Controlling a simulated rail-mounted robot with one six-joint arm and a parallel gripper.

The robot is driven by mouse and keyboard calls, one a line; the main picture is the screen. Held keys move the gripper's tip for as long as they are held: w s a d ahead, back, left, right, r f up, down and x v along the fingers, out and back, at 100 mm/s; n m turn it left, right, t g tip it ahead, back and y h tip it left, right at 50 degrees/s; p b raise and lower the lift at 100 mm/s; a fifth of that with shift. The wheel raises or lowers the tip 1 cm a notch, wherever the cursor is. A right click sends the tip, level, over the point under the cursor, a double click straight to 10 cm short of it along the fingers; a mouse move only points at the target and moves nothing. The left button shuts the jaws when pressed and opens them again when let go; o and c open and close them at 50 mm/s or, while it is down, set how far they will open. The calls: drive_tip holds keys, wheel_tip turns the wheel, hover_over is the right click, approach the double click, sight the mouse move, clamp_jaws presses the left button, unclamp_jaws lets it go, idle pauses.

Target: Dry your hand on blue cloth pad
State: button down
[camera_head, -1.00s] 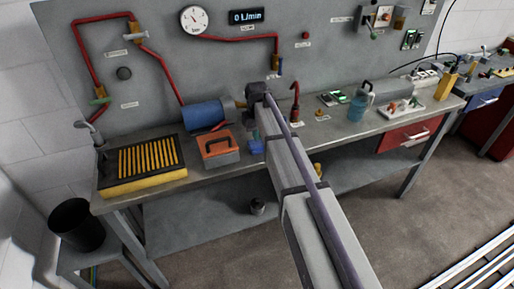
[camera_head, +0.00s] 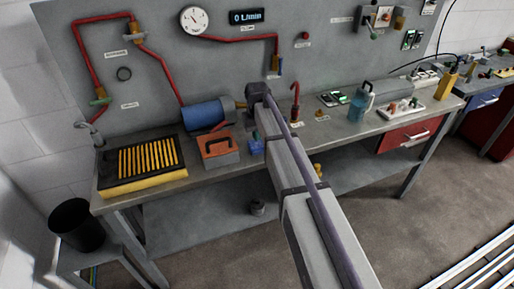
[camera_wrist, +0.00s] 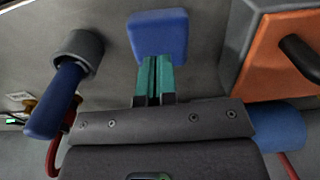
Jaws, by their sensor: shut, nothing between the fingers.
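The blue cloth pad (camera_wrist: 158,30) is a squarish blue piece on the grey bench top, just beyond my fingertips in the wrist view. In the head view the blue piece (camera_head: 256,147) lies beside my arm, right of the orange-lidded box. My gripper (camera_wrist: 153,65) has green fingers, closed together with nothing between them. The fingertips overlap the pad's near edge in the wrist view; I cannot tell whether they touch it.
The orange-lidded box (camera_head: 217,147) stands close to the pad, and shows at the right in the wrist view (camera_wrist: 270,60). A blue-handled thing in a grey holder (camera_wrist: 78,50) stands left there. A blue tank (camera_head: 207,113) is behind. A black-and-yellow tray (camera_head: 147,165) sits at the bench's left.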

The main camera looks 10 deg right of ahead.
sight(257, 144)
idle(0.4)
drive_tip(key=shift+f+b, duration=1.2)
idle(0.8)
wheel_tip(257, 144, up, 7)
drive_tip(key=p, duration=0.7)
drive_tip(key=shift+r, duration=0.15)
drive_tip(key=s+m, duration=0.1)
drive_tip(key=s, duration=2.6)
drive_tip(key=shift+s+m, duration=0.2)
drive_tip(key=shift+m, duration=0.2)
